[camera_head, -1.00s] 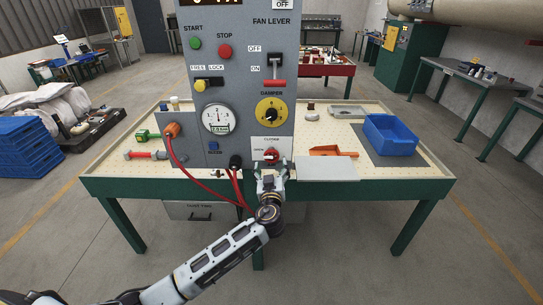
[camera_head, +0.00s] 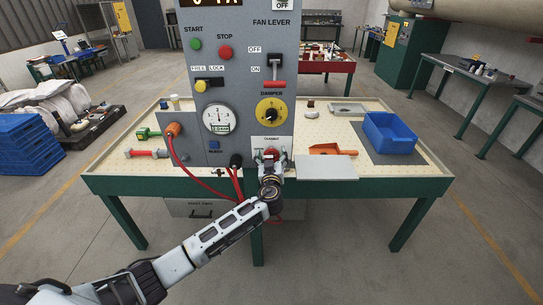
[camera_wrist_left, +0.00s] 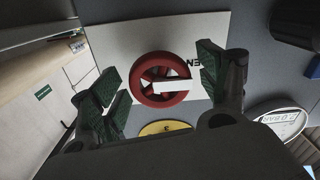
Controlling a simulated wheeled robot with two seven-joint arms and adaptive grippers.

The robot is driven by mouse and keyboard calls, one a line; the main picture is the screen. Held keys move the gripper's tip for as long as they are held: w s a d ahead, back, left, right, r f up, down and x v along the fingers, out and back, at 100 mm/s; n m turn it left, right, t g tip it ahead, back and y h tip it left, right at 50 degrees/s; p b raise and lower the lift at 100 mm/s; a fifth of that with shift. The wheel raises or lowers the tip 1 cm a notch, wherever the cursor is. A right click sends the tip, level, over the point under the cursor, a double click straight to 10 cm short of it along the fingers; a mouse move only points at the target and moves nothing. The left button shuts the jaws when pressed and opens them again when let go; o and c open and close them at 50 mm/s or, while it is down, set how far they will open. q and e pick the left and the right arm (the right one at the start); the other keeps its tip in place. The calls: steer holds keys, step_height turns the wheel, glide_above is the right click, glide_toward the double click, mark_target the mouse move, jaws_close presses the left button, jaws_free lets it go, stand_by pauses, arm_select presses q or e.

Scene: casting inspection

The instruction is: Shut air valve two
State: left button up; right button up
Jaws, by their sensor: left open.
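A red round valve handwheel (camera_wrist_left: 164,80) with a white bar is mounted on a pale label plate (camera_wrist_left: 205,40) low on the grey control panel (camera_head: 243,130). In the left wrist view the wheel lies between the two green-padded fingers. My left gripper (camera_head: 271,163) is at the foot of the panel, right in front of the wheel and partly covering it in the head view. The gripper (camera_wrist_left: 165,85) is open, with a gap between each finger and the wheel. The label is partly hidden, with only "EN" readable in the wrist view. My right gripper is not in view.
A blue bin (camera_head: 390,133) and an orange tray (camera_head: 333,149) are on the table to the right.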

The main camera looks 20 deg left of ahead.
arm_select(q)
steer(key=shift+c, duration=0.2)
steer(key=c, duration=1)
